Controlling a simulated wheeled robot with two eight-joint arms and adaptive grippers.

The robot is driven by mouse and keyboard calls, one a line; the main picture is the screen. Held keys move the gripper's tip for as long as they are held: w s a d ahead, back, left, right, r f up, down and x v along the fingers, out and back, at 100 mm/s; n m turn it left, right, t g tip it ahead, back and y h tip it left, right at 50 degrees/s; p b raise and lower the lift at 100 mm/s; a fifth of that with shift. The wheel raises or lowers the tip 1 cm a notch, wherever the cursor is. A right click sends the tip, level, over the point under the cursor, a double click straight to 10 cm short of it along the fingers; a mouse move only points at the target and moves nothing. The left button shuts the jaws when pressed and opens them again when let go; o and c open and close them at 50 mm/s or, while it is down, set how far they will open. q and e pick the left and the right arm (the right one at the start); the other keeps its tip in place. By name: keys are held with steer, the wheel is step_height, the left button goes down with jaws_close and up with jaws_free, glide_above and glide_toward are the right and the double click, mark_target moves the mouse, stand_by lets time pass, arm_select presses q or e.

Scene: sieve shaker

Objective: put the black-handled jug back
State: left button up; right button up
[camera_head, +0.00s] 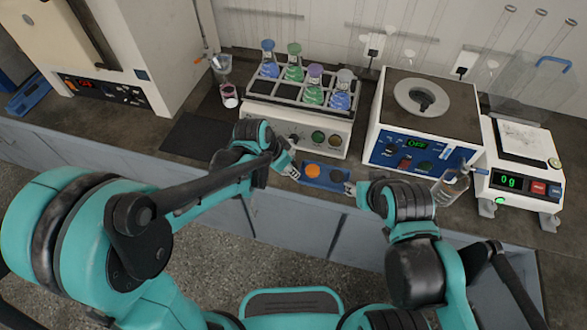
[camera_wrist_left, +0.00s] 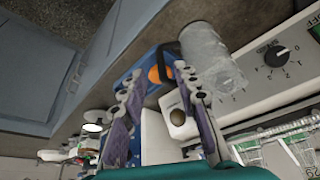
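A clear jug (camera_wrist_left: 212,58) with a black handle (camera_wrist_left: 166,62) shows in the left wrist view, beside the shaker's control panel and close to a blue tray. In the head view I cannot make this jug out clearly near my left arm. My left gripper (camera_wrist_left: 160,90) is open, its two fingers apart. Its fingertips are close to the handle, with the handle just beyond and between them; I see no grip on it. My left gripper (camera_head: 287,166) is left of the blue tray in the head view. My right gripper (camera_head: 352,189) is right of the tray; its finger opening is unclear.
The blue tray (camera_head: 325,180) holds an orange disc (camera_head: 311,171) at the bench's front edge. Behind stands the shaker (camera_head: 330,128) with several coloured flasks. A white heating unit (camera_head: 398,150), a clear jug (camera_head: 452,189) and a scale (camera_head: 522,183) stand right. A dark mat (camera_head: 190,136) lies left.

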arm_select(q)
steer(key=p+v, duration=0.2)
steer(key=v, duration=0.4)
steer(key=s+a+r+n+t+y, duration=0.1)
steer(key=s+a+r+n+t, duration=0.1)
steer(key=s+a+n, duration=0.3)
steer(key=s+a+r+n+t+y, duration=0.2)
steer(key=s+a+r+n, duration=0.3)
steer(key=a, duration=0.6)
steer(key=shift+s+a+y, duration=0.3)
steer(key=shift+s+a, duration=0.1)
steer(key=shift+s, duration=0.4)
steer(key=shift+r, duration=0.15)
